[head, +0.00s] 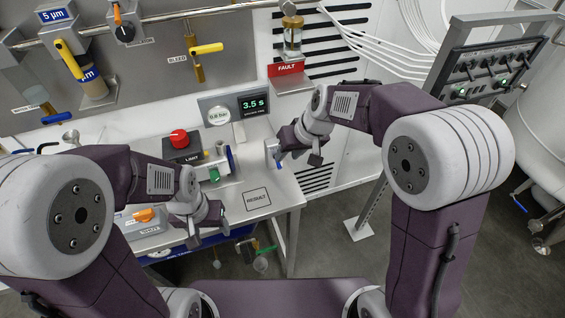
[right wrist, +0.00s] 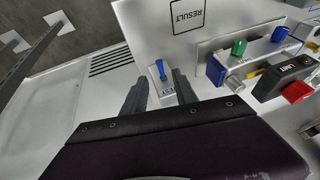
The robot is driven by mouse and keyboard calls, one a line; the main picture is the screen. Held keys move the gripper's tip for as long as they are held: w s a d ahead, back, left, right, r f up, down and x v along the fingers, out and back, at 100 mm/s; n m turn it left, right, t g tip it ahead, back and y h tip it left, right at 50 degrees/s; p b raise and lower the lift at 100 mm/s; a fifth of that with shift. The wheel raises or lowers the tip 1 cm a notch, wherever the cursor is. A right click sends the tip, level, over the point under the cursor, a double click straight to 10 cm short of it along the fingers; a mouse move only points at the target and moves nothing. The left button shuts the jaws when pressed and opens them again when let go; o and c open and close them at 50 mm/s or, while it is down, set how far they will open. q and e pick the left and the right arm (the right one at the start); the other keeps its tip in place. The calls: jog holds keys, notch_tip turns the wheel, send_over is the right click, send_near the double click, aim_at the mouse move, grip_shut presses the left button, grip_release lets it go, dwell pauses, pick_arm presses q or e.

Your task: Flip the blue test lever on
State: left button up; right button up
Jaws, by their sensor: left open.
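The blue test lever (right wrist: 161,68) stands on a small white base marked TEST (right wrist: 166,91) in the right wrist view. It shows between the two dark fingers of my right gripper (right wrist: 160,76), which are apart, with a gap on each side of the lever. In the head view the lever (head: 278,163) is small and partly hidden at the right edge of the steel bench, beside my right gripper (head: 288,152). My left gripper (head: 207,239) is open and empty over the front of the bench, near the orange-handled block.
A red-knobbed LIMIT box (head: 182,148), a green knob (head: 214,175) and a RESULT plate (head: 257,198) are on the bench. A grey display box (head: 253,105) stands behind. A switch panel (head: 485,70) is at the right.

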jog(key=x, duration=0.6)
jog(key=shift+f, duration=0.2)
grip_shut()
